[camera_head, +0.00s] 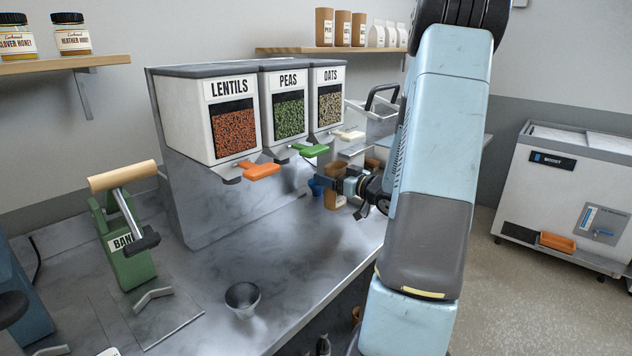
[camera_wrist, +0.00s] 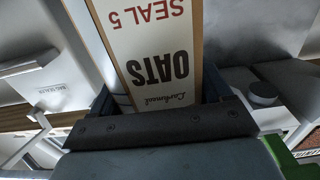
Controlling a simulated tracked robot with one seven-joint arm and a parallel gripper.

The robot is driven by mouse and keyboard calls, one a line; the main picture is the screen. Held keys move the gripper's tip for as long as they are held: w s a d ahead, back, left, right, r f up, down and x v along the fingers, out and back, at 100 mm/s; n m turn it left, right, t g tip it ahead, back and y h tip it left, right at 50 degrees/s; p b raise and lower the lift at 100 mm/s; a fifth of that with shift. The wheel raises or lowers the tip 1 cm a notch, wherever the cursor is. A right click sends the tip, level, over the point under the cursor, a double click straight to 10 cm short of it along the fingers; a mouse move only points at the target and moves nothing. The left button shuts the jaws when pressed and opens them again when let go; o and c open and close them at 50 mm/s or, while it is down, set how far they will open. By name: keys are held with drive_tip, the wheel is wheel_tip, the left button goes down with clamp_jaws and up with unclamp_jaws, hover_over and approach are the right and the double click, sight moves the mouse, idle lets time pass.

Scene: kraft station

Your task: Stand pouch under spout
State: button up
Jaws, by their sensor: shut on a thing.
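The kraft pouch (camera_head: 335,200) is brown and partly hidden by my gripper (camera_head: 342,185) in the head view. In the wrist view the pouch (camera_wrist: 150,50) has a white label reading OATS and SEAL 5, upside down in the picture. My gripper (camera_wrist: 158,105) is shut on the pouch, with a finger at each side of it. The OATS dispenser (camera_head: 327,100) is the rightmost of three, with a cream lever (camera_head: 350,135) at its front. The pouch is below and near that lever; whether it touches the counter is hidden.
The LENTILS dispenser (camera_head: 232,115) and PEAS dispenser (camera_head: 287,110) stand to the left, with orange (camera_head: 260,170) and green (camera_head: 310,150) levers. A bag sealer label shows in the wrist view.

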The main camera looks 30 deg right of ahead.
drive_tip(key=w+a+f, duration=0.2)
drive_tip(key=w+f, duration=0.1)
drive_tip(key=w, duration=0.3)
drive_tip(key=shift+f, duration=0.25)
drive_tip(key=shift+a+f, duration=0.1)
drive_tip(key=shift+f, duration=0.5)
drive_tip(key=o, duration=1.3)
drive_tip(key=shift+c, duration=0.2)
drive_tip(key=shift+r, duration=0.1)
drive_tip(key=r+v, duration=0.1)
drive_tip(key=v, duration=1.1)
